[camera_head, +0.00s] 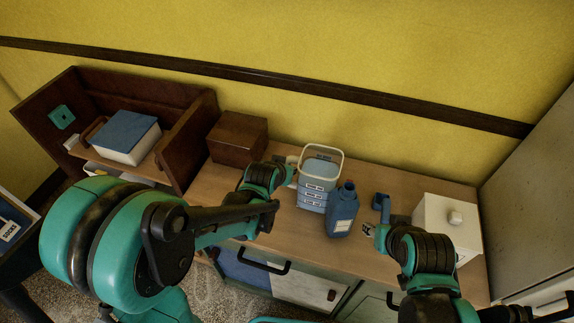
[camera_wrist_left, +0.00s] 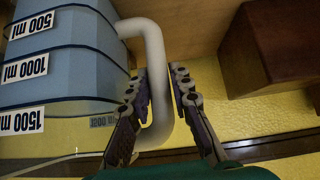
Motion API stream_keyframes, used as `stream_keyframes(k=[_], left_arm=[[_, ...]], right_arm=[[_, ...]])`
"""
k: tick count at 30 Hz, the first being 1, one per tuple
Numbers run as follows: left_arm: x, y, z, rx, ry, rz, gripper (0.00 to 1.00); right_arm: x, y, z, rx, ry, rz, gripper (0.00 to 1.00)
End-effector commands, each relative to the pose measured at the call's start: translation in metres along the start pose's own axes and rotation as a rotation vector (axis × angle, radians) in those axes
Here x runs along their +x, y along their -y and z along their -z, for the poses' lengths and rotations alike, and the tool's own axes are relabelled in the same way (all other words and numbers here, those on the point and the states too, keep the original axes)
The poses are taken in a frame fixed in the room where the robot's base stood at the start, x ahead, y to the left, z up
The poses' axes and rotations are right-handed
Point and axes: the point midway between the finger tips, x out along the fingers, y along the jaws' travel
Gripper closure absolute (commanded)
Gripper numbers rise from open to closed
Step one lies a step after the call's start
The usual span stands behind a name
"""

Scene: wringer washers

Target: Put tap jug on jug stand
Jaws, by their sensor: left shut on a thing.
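The jug (camera_head: 313,196) is translucent blue with a pale rim and white labels, and stands out over the counter's middle. In the left wrist view the jug (camera_wrist_left: 65,65) carries 500, 1000 and 1500 ml labels. Its pale handle (camera_wrist_left: 155,50) runs between the fingers of my left gripper (camera_wrist_left: 158,78), which is shut on it. In the head view my left gripper (camera_head: 290,172) is at the jug's left side. Whether the jug's base touches the counter is unclear. My right gripper (camera_head: 370,231) is low at the right; its jaws are too small to read. I cannot pick out the jug stand.
A blue bottle (camera_head: 343,212) stands close right of the jug. A brown box (camera_head: 237,138) is at the back left. Bare counter (camera_head: 400,183) shows behind the right-hand objects.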

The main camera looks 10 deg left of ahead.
Motion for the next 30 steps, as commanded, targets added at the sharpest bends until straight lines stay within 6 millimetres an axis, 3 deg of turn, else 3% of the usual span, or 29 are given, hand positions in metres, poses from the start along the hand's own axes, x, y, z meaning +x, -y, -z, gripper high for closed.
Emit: stream_keyframes(k=[10, 11, 13, 23, 26, 30], left_arm=[[0.002, 0.0, 0.0, -0.004, -0.004, -0.002, 1.0], [0.002, 0.0, -0.001, 0.0, 0.0, 0.0, 0.74], [0.002, 0.0, -0.001, 0.0, 0.0, 0.0, 0.59], [-0.001, 0.0, 0.001, 0.0, 0.0, 0.0, 0.59], [-0.011, 0.0, 0.002, 0.0, -0.001, 0.0, 0.59], [-0.04, 0.0, 0.003, -0.001, -0.001, 0.0, 0.59]], right_arm=[[0.002, 0.0, -0.001, 0.0, 0.0, 0.0, 0.6], [0.002, 0.0, -0.001, 0.0, 0.0, 0.0, 0.6], [0.001, 0.0, -0.001, 0.0, 0.0, 0.0, 0.6], [-0.001, 0.0, 0.001, 0.0, 0.0, 0.0, 0.6], [-0.004, 0.0, 0.003, 0.0, 0.0, 0.0, 0.6], [-0.013, 0.0, 0.009, 0.0, 0.0, 0.0, 0.6]])
